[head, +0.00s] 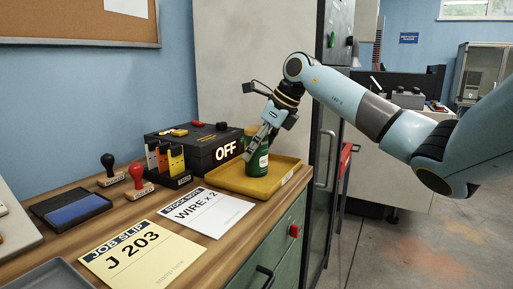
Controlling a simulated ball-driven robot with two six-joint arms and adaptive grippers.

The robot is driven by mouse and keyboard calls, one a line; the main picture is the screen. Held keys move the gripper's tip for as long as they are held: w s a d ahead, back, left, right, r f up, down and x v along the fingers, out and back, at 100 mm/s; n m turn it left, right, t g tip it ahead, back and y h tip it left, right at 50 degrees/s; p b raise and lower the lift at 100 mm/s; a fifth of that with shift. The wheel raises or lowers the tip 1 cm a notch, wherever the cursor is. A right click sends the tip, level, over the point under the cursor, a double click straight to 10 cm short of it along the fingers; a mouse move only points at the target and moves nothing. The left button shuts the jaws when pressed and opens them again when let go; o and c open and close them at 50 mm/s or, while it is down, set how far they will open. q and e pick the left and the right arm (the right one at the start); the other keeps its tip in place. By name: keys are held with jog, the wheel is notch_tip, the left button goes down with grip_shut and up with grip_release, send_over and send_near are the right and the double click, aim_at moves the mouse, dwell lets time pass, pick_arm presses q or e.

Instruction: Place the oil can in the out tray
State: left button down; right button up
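The oil can (257,164) is green with a yellow top and a pale label. It is upright at the yellow out tray (284,181), over the tray's floor. I cannot tell for sure whether its base touches the tray. My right gripper (257,148) reaches down from the upper right, and its fingers overlap the can's upper part and hide some of it. Whether the fingers are closed on the can or slightly apart is too small to tell. My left gripper is not in view.
A rack with yellow and orange pieces (167,163), two stamps (137,179), an ink pad (70,208) and two paper slips (195,211) lie to the left. The bench edge is close in front.

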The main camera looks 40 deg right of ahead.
jog(key=shift+r, duration=0.35)
jog(key=v, duration=1.1)
jog(key=shift+s+r, duration=0.2)
jog(key=shift+r, duration=0.1)
jog(key=shift+s+d, duration=0.1)
